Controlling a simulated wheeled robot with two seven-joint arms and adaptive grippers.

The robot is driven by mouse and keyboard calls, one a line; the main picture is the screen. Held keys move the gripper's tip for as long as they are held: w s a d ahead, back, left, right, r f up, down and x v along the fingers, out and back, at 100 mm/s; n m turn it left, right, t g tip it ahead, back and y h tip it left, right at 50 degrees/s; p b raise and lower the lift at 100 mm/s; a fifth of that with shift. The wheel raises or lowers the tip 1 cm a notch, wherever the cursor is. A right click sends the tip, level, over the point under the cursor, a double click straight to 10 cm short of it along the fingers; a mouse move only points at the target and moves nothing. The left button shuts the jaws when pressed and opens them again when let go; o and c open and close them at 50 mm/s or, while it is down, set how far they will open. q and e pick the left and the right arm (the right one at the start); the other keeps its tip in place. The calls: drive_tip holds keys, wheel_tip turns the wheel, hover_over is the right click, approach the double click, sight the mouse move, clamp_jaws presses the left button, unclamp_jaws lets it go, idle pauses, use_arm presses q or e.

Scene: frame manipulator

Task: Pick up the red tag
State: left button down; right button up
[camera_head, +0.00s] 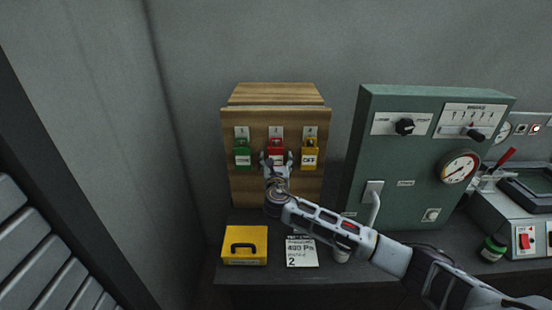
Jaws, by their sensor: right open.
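The red tag (276,146) hangs in the middle of a wooden board (242,187), between a green tag (242,151) on the left and a yellow tag (310,151) on the right. My right gripper (276,160) is open at the lower part of the red tag, with its fingers on either side. The gripper covers the tag's lower end, and I cannot tell whether the fingers touch it. My left gripper is not in view.
A green control panel (400,185) with knobs, a gauge and a lever stands to the right. A yellow box with a black handle (244,256) and a printed card (301,252) lie on the bench below the board. More equipment (515,225) stands at the far right.

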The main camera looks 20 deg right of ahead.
drive_tip(key=shift+c, duration=0.4)
drive_tip(key=c, duration=0.9)
drive_tip(key=shift+r, duration=0.15)
drive_tip(key=shift+r, duration=0.6)
drive_tip(key=b+v, duration=0.2)
drive_tip(key=v, duration=1.6)
drive_tip(key=shift+r, duration=0.1)
drive_tip(key=shift+r+p, duration=0.8)
drive_tip(key=shift+p, duration=0.05)
drive_tip(key=shift+s, duration=0.2)
